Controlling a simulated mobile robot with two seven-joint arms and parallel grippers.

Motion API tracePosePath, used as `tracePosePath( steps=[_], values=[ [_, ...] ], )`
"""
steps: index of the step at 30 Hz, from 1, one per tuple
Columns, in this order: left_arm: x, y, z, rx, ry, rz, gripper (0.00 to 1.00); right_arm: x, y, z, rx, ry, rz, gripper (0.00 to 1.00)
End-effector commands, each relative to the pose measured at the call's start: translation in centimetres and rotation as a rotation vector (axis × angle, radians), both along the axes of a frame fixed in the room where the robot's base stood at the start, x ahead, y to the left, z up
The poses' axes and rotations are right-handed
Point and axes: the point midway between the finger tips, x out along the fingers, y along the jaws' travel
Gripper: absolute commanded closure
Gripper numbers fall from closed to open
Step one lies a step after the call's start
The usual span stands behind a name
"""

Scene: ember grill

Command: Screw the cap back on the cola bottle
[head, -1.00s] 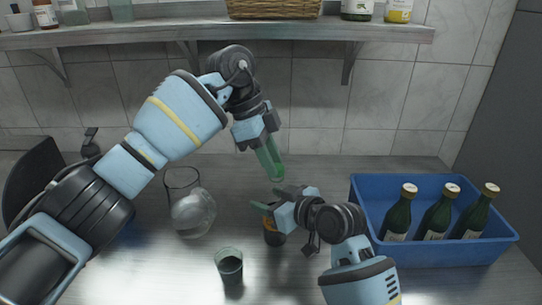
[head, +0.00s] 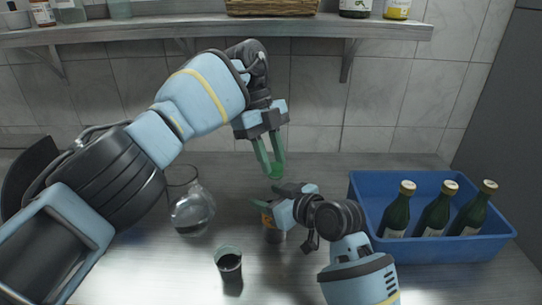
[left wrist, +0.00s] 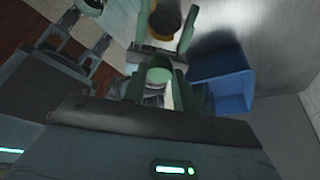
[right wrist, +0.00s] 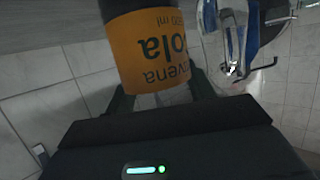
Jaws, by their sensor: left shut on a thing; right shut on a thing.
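The cola bottle (head: 266,219) stands on the counter, mostly hidden behind my right gripper (head: 272,207). Its orange label (right wrist: 151,48) fills the upper middle of the right wrist view, between the fingers. My right gripper is shut on the bottle. My left gripper (head: 275,170) points down just above it, its green fingers shut on a small green cap (head: 276,172). The cap shows as a pale round top in the left wrist view (left wrist: 158,75). The bottle's mouth is hidden, so I cannot tell whether the cap touches it.
A blue crate (head: 445,251) with three green bottles stands at the right. A glass jug (head: 190,212) is at the left, and a glass of dark drink (head: 229,264) is in front. A shelf (head: 200,36) runs along the tiled wall above.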

Motion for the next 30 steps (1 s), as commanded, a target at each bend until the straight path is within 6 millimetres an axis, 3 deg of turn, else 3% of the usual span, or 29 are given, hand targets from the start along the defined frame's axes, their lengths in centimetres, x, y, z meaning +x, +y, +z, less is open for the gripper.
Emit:
tracePosePath(
  steps=[9,10,15,24,30],
  values=[
    [0.0,-0.1,0.1,-0.003,-0.002,-0.008,0.93,-0.1,0.1,-0.1,0.0,0.003,0.002,1.0],
    [0.0,-0.1,0.1,-0.003,-0.001,-0.007,0.7,-0.1,0.1,-0.1,0.0,0.003,0.002,1.0],
    [0.0,0.0,0.1,-0.002,-0.001,-0.008,0.5,-0.1,0.1,-0.1,0.0,0.003,0.002,1.0],
    [0.0,0.0,0.2,0.005,-0.002,0.001,0.54,-0.1,0.1,-0.1,0.0,0.003,0.001,1.0],
    [0.0,-0.2,1.7,0.084,-0.021,0.116,0.54,0.0,0.1,-0.1,0.001,0.004,0.001,1.0]
  ],
)
